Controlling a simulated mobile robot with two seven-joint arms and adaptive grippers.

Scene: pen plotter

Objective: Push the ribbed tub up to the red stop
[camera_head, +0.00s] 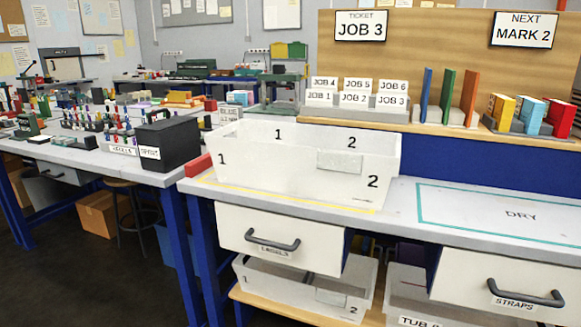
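A large white open tub (280,178) sits upright on the left part of the grey bench top. Its walls carry the numbers 1 and 2 and a pale blank plate; ribs are hard to make out. A red block (197,166), which looks like the red stop, lies at the bench's left edge, just left of the tub. Part of the block may be hidden behind the tub's corner, and I cannot tell whether they touch. Neither of my grippers is in view.
A yellow line (300,198) runs on the bench around the tub. A teal outline (425,212) marked DRY is empty to the right. Card holders (352,114) stand behind. Drawers (275,230) and another tub (300,288) are below. A side bench holds a black box (168,143).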

